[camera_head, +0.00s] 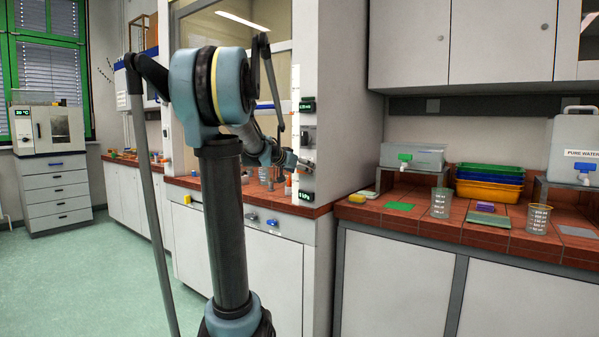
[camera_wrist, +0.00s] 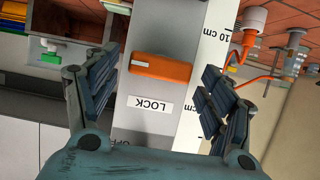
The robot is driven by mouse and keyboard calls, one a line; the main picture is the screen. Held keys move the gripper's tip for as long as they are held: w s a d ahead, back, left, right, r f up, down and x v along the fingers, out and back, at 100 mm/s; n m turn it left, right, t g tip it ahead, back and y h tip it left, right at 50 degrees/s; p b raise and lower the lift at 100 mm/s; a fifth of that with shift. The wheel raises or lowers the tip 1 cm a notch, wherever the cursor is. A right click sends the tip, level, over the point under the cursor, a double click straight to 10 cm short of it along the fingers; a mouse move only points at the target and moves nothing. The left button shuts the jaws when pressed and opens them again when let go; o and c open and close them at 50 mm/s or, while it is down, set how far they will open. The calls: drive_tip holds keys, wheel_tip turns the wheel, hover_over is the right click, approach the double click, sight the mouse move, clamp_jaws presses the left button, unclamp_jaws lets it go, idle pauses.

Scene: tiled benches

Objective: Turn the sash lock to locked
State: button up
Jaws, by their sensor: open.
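The sash lock is an orange bar-shaped handle (camera_wrist: 160,69) on a pale post of the fume hood. In the wrist view it lies almost crosswise, slightly tilted, with a white label reading LOCK (camera_wrist: 150,104) just below it, upside down. Part of another word, OFF, shows lower on the post. My gripper (camera_wrist: 160,62) is open, with one dark finger on each side of the handle and visible gaps between. I cannot tell how close the fingertips are in depth. In the head view my gripper (camera_head: 303,163) is at the hood's right post, and the handle is not clearly visible there.
A centimetre scale (camera_wrist: 212,50) runs along the post beside the handle. In the head view, a display (camera_head: 307,196) sits low on the post. The right bench holds beakers (camera_head: 441,203), stacked trays (camera_head: 489,183) and a water tank (camera_head: 574,148). The green floor at left is clear.

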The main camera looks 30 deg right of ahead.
drive_tip(key=shift+d, duration=0.15)
drive_tip(key=c, duration=1.1)
drive_tip(key=shift+o, duration=0.2)
drive_tip(key=shift+w+a+f+n+g+h, duration=0.2)
drive_tip(key=shift+n+g+h, duration=0.7)
drive_tip(key=shift+n, duration=1.35)
drive_tip(key=shift+w+a+f+n+g+h, duration=0.1)
drive_tip(key=shift+w+f+n+g+h, duration=0.5)
drive_tip(key=shift+n, duration=1.6)
drive_tip(key=shift+a+n+g+h, duration=0.1)
drive_tip(key=shift+n+g+h, duration=1.05)
drive_tip(key=shift+n, duration=1.1)
drive_tip(key=o, duration=1.1)
drive_tip(key=shift+d, duration=0.1)
drive_tip(key=shift+c, duration=0.2)
